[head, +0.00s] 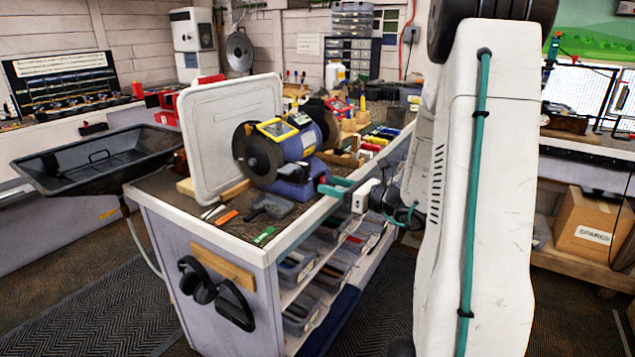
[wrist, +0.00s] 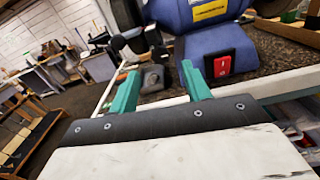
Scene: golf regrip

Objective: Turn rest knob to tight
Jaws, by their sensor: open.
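The bench grinder (head: 300,146) is blue, with a yellow-framed shield and a dark grinding wheel (head: 259,158) at its near left. Its blue body (wrist: 208,12) and red switch (wrist: 222,66) show in the wrist view. A small black rounded part (wrist: 118,42) shows at the wheel's left edge; I cannot tell whether it is the rest knob. My gripper (head: 333,186) is at the bench edge, right of the grinder.
A white tray (head: 230,135) stands upright left of the grinder. A dark grey object (head: 269,206), an orange piece (head: 227,216) and a green piece (head: 264,235) lie on the near bench top. Earmuffs (head: 215,292) hang on its end. My arm hides the area to the right.

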